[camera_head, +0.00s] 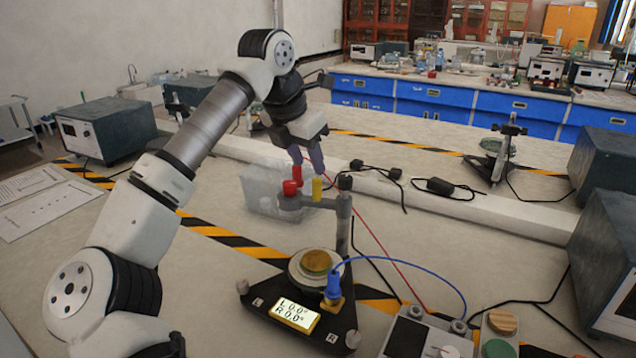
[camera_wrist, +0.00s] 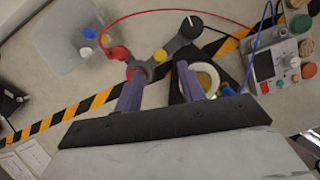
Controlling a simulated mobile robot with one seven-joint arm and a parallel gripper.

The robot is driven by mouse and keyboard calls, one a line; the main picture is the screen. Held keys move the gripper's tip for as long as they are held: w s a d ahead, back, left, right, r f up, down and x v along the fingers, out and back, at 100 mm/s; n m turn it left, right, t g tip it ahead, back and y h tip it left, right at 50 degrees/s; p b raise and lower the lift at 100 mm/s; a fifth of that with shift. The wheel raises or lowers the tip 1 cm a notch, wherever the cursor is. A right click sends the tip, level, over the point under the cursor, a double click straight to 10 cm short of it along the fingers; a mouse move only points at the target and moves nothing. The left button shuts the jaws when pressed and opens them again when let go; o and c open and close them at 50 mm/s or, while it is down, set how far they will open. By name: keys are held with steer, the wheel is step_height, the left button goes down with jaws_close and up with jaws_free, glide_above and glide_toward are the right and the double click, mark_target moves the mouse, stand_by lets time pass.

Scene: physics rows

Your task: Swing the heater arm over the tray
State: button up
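The grey heater arm (camera_head: 325,203) reaches left from the top of an upright post, with a red part at its far end and a yellow knob (camera_head: 317,188) nearer the post. It also shows in the wrist view (camera_wrist: 143,63). The tray, seemingly the round pale dish (camera_head: 297,268) with a yellow-brown disc, sits on a black three-cornered base (camera_head: 262,298), in front of the heater arm. It is partly behind a finger in the wrist view (camera_wrist: 212,72). My gripper (camera_head: 308,168) is just above the heater arm. Its purple fingers stand apart (camera_wrist: 160,72), with nothing seen held.
A translucent bin (camera_head: 262,183) stands close behind the arm's left end. Red and blue cables run right to a control box (camera_head: 415,335) with knobs. Grey instruments (camera_head: 610,250) stand at the right, and another (camera_head: 105,130) at left. A pale raised strip (camera_head: 460,205) crosses the bench.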

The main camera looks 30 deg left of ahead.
mark_target(316, 180)
steer(key=x, duration=0.7)
steer(key=shift+w+f, duration=0.25)
steer(key=shift+c, duration=0.4)
jaws_close()
